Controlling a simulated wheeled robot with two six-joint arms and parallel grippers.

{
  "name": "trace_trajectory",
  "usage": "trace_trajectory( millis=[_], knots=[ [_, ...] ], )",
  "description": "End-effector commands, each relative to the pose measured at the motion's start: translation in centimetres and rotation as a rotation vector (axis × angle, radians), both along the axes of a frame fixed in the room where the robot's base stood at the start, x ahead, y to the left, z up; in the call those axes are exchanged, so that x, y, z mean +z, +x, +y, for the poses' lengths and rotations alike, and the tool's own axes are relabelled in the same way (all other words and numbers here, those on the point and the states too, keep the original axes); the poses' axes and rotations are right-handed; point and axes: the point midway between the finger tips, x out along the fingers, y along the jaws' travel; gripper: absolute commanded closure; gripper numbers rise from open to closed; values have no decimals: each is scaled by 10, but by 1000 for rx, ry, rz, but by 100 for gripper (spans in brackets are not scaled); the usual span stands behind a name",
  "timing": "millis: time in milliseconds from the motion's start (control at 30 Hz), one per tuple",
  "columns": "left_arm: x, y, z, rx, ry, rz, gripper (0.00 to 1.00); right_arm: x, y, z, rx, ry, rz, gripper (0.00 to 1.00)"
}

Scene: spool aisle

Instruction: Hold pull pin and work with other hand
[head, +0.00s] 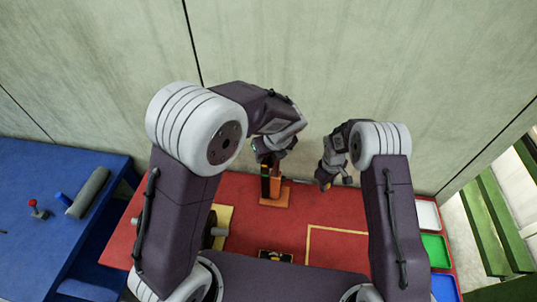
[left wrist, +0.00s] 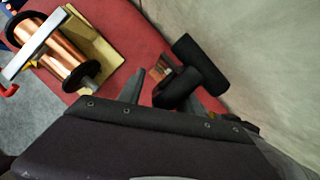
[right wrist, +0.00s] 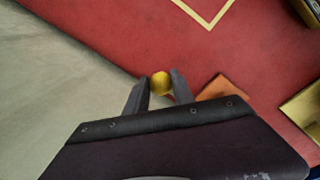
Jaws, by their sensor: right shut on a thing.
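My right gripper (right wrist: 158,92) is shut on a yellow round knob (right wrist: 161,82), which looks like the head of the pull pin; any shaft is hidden. In the head view my right gripper (head: 326,181) is above the red table, right of a black and orange upright piece (head: 270,182) on an orange base (head: 274,203). My left gripper (head: 268,157) is over the top of that upright. In the left wrist view my left gripper (left wrist: 172,92) has its fingers spread, with black cylinders (left wrist: 199,62) between and beyond them. I cannot tell whether they touch.
A copper spool (left wrist: 62,48) sits on a yellow stand (left wrist: 103,55) at the table's left. A yellow outline (head: 309,238) marks the red table (head: 285,232). White, green and blue trays (head: 436,247) line its right edge. A wall rises behind; a blue bench (head: 50,190) stands left.

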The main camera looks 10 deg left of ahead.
Motion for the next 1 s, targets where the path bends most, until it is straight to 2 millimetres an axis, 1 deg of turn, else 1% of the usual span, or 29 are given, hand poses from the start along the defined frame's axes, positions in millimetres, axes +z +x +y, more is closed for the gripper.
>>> trace_trajectory(
  millis=[133, 233, 500, 600, 700, 800, 1000],
  knots=[
    [2, 0, -1, -2, -1, -2, 59, 1, 0, -1, 1, -1, 0, 100],
    [13, -3, -4, -2, -2, -5, 59, 1, 0, -1, 1, -1, 0, 100],
    [77, -24, -17, -1, -5, -6, 59, 1, 0, 0, 1, -1, -1, 100],
    [94, -30, -21, -2, -5, -3, 59, 1, 0, 0, 0, -1, -1, 100],
    [106, -35, -22, 0, -4, -2, 59, 1, 1, 0, 0, -1, -1, 100],
    [110, -37, -23, 1, -3, 0, 59, 1, 1, 0, 0, -1, -1, 100],
    [111, -37, -23, 1, -2, 1, 59, 1, 1, 0, 0, -1, -1, 100]
  ],
)
